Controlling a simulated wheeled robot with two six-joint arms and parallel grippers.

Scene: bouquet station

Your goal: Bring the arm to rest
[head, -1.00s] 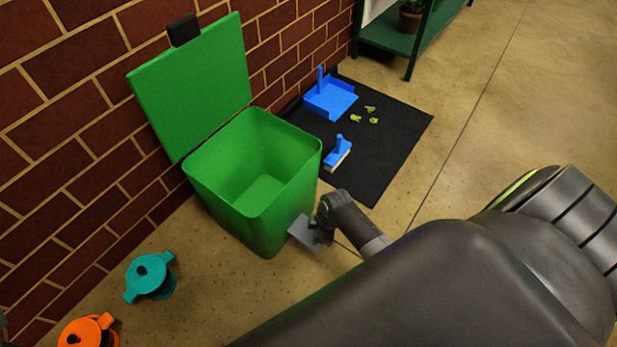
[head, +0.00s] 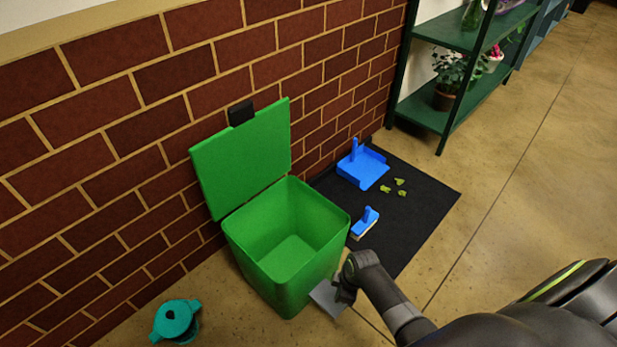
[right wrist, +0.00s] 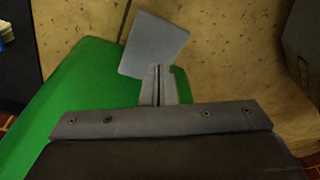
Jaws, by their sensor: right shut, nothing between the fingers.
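My right gripper (head: 343,291) is low at the near right side of the open green bin (head: 262,268). In the right wrist view its two fingers (right wrist: 158,80) are closed together, and no object shows between them. A flat grey plate (head: 327,298) lies right by the fingertips next to the bin; it also shows in the right wrist view (right wrist: 155,45). I cannot tell whether the fingertips touch it. The bin's lid (head: 243,155) stands up, and the inside that shows is empty. My left gripper is not in view.
A black mat (head: 420,205) behind the bin holds a blue dustpan (head: 362,168), a blue brush (head: 365,222) and several green scraps (head: 386,189). A teal lidded pot (head: 176,321) stands at lower left. A brick wall and green shelf (head: 425,114) bound the back; floor at right is clear.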

